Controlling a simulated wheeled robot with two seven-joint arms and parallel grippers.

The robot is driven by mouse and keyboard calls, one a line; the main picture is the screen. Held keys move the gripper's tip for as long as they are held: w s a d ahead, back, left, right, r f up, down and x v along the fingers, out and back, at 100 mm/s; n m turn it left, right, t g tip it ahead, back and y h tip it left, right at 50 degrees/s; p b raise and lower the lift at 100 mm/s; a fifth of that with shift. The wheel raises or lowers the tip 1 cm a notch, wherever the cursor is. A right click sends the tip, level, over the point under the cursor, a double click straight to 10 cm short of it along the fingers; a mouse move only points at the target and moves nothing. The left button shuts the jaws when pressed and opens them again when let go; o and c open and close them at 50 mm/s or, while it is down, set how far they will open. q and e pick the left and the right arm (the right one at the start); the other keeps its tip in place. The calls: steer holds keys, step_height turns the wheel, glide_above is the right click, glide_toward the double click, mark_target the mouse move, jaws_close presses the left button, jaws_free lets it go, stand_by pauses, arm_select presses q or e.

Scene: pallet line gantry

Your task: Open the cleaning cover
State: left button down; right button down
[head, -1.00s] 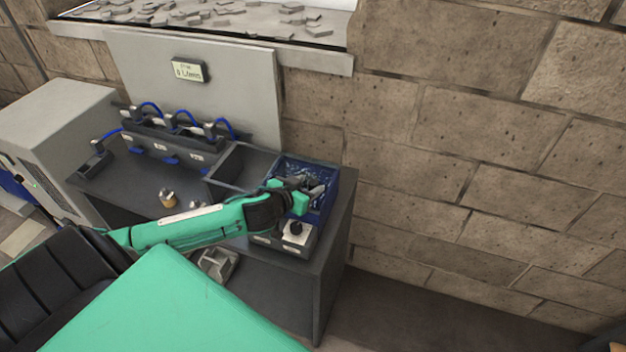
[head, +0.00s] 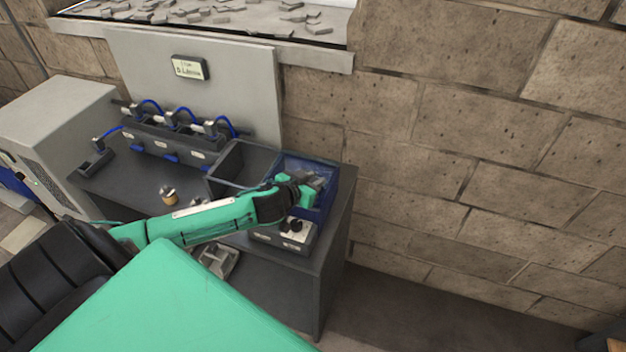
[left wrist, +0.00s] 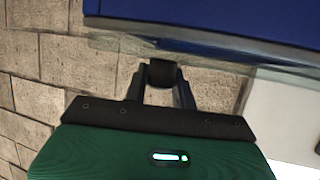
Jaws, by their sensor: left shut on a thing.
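A dark blue box (head: 325,212) stands at the right end of the grey bench, with a hazy, translucent blue surface (head: 305,167) at its top that looks like its cover. My left gripper (head: 318,182) is over the right part of this box and hides some of it. In the left wrist view, the fingers (left wrist: 162,75) are shut on a small black block, probably a handle, just below the grey edge of a blue panel (left wrist: 215,22). How far the cover stands open I cannot tell. My right gripper is not in view.
A small control box (head: 283,236) with a black knob sits in front of the blue box. An open grey bin (head: 228,165) stands to its left. A blue-hosed manifold (head: 170,140) and a small brass-coloured part (head: 168,196) are further left. A brick wall (head: 470,150) lies behind.

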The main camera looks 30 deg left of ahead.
arm_select(q)
steer(key=s+a+p, duration=0.2)
steer(key=s+a, duration=0.2)
steer(key=a, duration=1.3)
steer(key=shift+d, duration=0.1)
steer(key=c, duration=1.1)
jaws_free()
steer(key=shift+c, duration=0.2)
steer(key=shift+s, duration=0.1)
